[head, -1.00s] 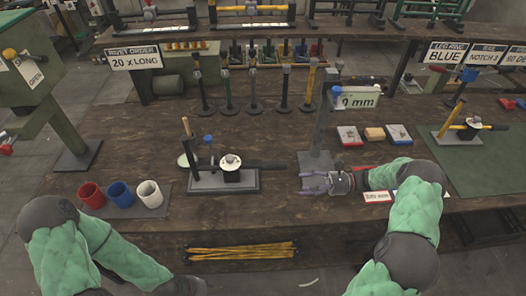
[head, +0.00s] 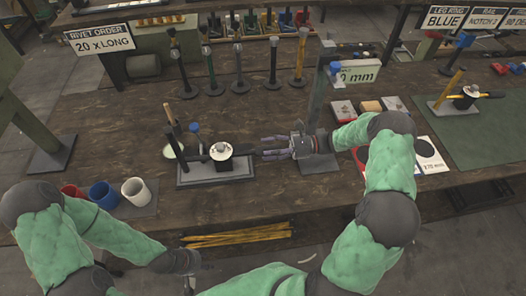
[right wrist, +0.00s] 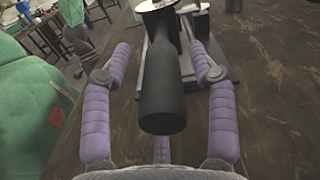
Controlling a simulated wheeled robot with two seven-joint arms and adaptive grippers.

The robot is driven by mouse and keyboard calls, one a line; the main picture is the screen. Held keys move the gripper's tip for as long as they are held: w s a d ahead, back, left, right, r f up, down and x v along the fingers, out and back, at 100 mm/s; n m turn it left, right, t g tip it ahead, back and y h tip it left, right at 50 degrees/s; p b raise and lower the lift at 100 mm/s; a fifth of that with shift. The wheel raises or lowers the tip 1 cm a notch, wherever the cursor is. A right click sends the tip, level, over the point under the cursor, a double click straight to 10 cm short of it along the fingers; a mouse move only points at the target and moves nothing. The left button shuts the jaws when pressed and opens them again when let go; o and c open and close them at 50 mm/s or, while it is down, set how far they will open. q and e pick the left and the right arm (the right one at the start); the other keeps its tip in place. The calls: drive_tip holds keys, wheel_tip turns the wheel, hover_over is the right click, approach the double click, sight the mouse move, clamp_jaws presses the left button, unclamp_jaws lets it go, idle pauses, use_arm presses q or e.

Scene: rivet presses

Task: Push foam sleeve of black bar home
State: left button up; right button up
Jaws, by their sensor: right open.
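The black bar (head: 190,157) lies across a press fixture on a grey base plate (head: 240,171) in the head view. Its thick black foam sleeve (right wrist: 163,100) sticks out from the fixture toward my right wrist camera; its near end is bare and blunt. My right gripper (head: 264,147) points left, level with the bar's right end. In the right wrist view its purple fingers (right wrist: 160,52) are spread either side of the sleeve, with gaps on both sides. My left gripper (head: 190,270) hangs before the table's front edge, low in the head view; its fingers are unclear.
Red, blue and white cups (head: 104,194) stand left of the fixture. A grey post (head: 318,95) with a sign rises close behind my right gripper. Several upright bars (head: 240,70) stand at the back. Bare tabletop lies in front of my right gripper.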

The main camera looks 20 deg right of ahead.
drive_tip(key=shift+x, duration=1.15)
clamp_jaws()
